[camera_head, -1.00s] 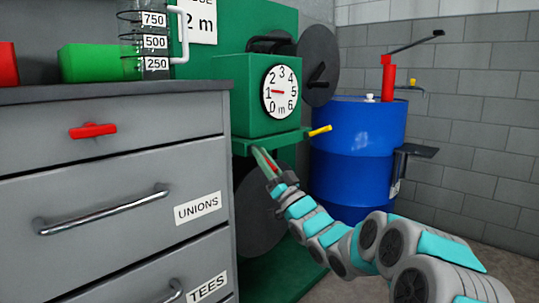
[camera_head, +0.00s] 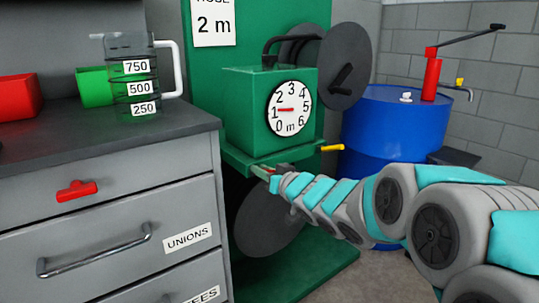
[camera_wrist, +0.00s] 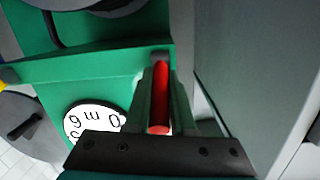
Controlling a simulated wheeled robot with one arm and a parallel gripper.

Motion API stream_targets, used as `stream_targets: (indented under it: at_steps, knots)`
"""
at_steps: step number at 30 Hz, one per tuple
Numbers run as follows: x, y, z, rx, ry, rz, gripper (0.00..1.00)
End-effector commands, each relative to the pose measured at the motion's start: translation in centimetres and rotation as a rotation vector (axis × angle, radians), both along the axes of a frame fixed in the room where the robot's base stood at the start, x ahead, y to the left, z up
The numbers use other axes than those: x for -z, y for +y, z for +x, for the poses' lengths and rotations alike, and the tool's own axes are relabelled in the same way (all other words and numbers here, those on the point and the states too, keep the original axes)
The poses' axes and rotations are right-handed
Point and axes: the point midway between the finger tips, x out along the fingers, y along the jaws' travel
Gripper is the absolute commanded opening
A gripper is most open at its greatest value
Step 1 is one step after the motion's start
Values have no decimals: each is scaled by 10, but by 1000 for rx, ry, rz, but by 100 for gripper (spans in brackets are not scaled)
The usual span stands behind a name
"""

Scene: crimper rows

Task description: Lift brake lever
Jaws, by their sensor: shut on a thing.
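The red brake lever (camera_wrist: 159,98) shows in the wrist view as a rod with a grey mount at its far end, at the edge of the green shelf. My gripper (camera_wrist: 161,80) is shut around it, with one finger on each side. In the head view my gripper (camera_head: 268,172) is at the left front edge of the green shelf (camera_head: 240,160). The fingers hide most of the lever there.
The green box above carries a round dial (camera_head: 290,107) with its red pointer near 1. A yellow handle (camera_head: 333,147) sticks out right of the shelf. A grey drawer cabinet (camera_head: 110,160) stands close at left. A blue drum (camera_head: 395,125) stands behind my arm.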

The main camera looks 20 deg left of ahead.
Motion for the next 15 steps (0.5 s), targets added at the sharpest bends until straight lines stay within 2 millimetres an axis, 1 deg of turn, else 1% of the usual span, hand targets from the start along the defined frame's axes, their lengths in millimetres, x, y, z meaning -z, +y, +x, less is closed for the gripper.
stream_targets:
  at_steps: [1,8,15]
  knots:
    - [-9,1,-2,0,8,-8,0]
    - [-7,1,-8,0,43,-55,0]
    - [-5,1,-9,1,52,-66,0]
